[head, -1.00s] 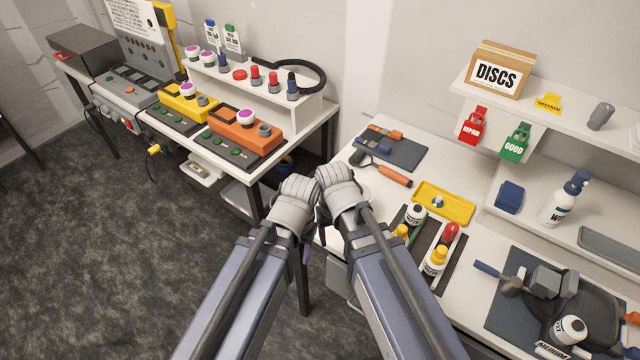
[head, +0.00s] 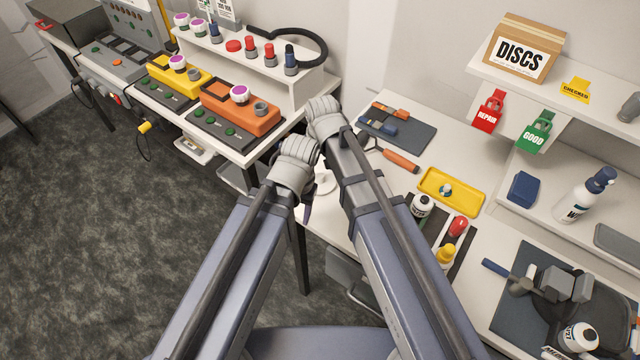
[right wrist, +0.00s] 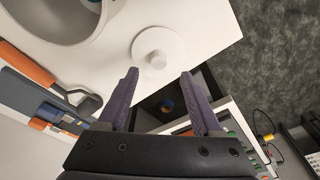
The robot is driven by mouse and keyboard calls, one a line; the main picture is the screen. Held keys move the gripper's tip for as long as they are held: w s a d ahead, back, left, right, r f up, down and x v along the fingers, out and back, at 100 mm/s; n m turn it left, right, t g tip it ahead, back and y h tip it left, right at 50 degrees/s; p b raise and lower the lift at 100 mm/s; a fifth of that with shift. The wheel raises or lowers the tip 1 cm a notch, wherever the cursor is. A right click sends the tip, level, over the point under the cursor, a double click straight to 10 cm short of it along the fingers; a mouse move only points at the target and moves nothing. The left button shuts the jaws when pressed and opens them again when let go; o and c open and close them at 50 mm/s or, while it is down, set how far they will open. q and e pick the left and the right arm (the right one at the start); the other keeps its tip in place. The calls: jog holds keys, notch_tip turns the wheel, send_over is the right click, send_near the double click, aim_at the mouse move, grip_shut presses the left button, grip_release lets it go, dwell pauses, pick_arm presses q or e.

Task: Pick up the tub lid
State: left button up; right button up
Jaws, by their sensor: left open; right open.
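The tub lid, a white disc with a round knob, lies on the white bench near its edge. In the right wrist view the tub lid (right wrist: 157,47) is just beyond my fingertips; in the head view the lid (head: 326,183) is partly hidden between my arms. My right gripper (right wrist: 160,76) has its two purple fingers apart and empty, short of the lid. In the head view my right gripper (head: 323,117) is the upper one, its fingers hidden. My left gripper (head: 300,185) is lower, near the bench edge, with a purple finger partly visible.
A grey round open vessel (right wrist: 52,12) stands beside the lid, cut off by the picture edge. An orange-handled tool (head: 400,160), a yellow tray (head: 452,192) and several bottles are on the bench to the right. A second bench with an orange unit (head: 240,108) is at left.

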aim_at(320, 175)
jog(key=shift+f, duration=0.15)
jog(key=f+b, duration=0.2)
jog(key=w+f+b, duration=0.1)
jog(key=f+b, duration=0.2)
jog(key=shift+f, duration=0.1)
jog(key=shift+c, duration=0.3)
grip_shut()
dwell(0.3)
